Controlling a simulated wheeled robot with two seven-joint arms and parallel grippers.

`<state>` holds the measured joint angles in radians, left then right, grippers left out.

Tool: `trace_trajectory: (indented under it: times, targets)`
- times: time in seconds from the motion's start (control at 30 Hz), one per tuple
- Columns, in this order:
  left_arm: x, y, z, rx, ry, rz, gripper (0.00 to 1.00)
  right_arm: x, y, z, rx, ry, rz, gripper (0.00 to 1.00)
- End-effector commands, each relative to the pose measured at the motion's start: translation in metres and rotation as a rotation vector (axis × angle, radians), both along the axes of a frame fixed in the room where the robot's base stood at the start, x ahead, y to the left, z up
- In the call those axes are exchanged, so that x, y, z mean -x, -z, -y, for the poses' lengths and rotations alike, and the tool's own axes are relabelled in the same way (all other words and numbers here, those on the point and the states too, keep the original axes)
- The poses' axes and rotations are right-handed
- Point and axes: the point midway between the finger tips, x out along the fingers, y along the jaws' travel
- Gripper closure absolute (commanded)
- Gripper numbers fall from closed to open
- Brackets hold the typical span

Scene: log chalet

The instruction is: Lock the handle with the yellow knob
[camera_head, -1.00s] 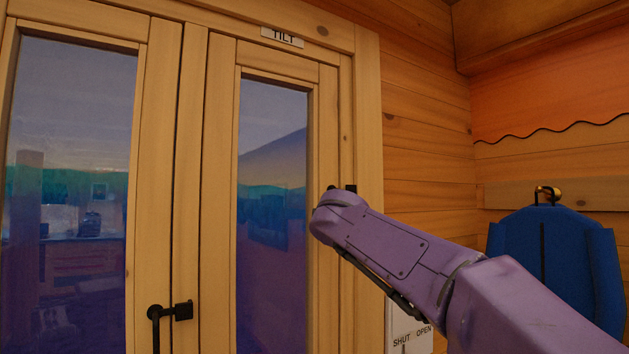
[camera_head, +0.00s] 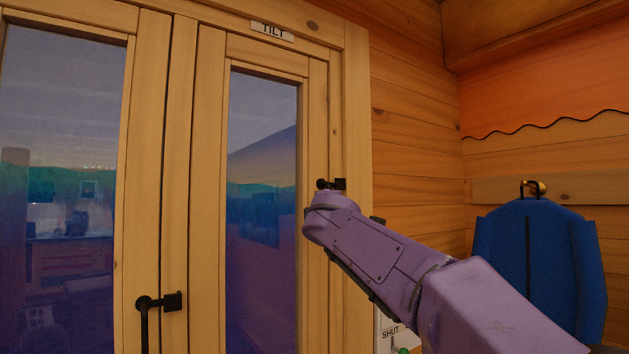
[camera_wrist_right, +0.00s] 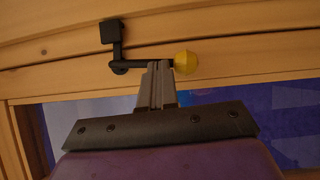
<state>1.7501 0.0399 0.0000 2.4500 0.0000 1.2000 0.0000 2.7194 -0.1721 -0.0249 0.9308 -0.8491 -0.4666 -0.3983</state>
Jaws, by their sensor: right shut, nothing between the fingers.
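The handle (camera_wrist_right: 108,58) is a black bent bar with a square block at its upper left. It lies along the wooden frame in the right wrist view, with its yellow knob (camera_wrist_right: 186,62) at the right end. My right gripper (camera_wrist_right: 157,66) is shut and empty, its fingertips overlapping the bar just left of the knob. I cannot tell whether they touch it. In the head view a black fitting (camera_head: 338,184) shows on the right door frame above my right arm's end; the yellow knob and my right gripper are hidden there. My left gripper is not in view.
Another black handle (camera_head: 158,302) sits low on the door's middle stile. A TILT label (camera_head: 272,31) is above the right glass pane. A white SHUT panel (camera_head: 387,328) is partly behind my arm. A blue garment (camera_head: 540,262) hangs from a hook at right.

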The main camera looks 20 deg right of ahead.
Motion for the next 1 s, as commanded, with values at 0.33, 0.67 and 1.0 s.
trace_trajectory:
  times: [0.33,0.67,1.0]
  targets:
    - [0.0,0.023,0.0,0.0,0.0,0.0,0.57,0.051,-0.004,-0.043,0.0,-0.002,0.008,1.0]
    - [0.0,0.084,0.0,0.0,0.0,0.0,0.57,0.103,-0.005,-0.058,-0.001,-0.001,0.007,1.0]
    - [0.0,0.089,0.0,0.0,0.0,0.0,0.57,0.112,-0.013,-0.059,0.001,-0.001,0.003,1.0]
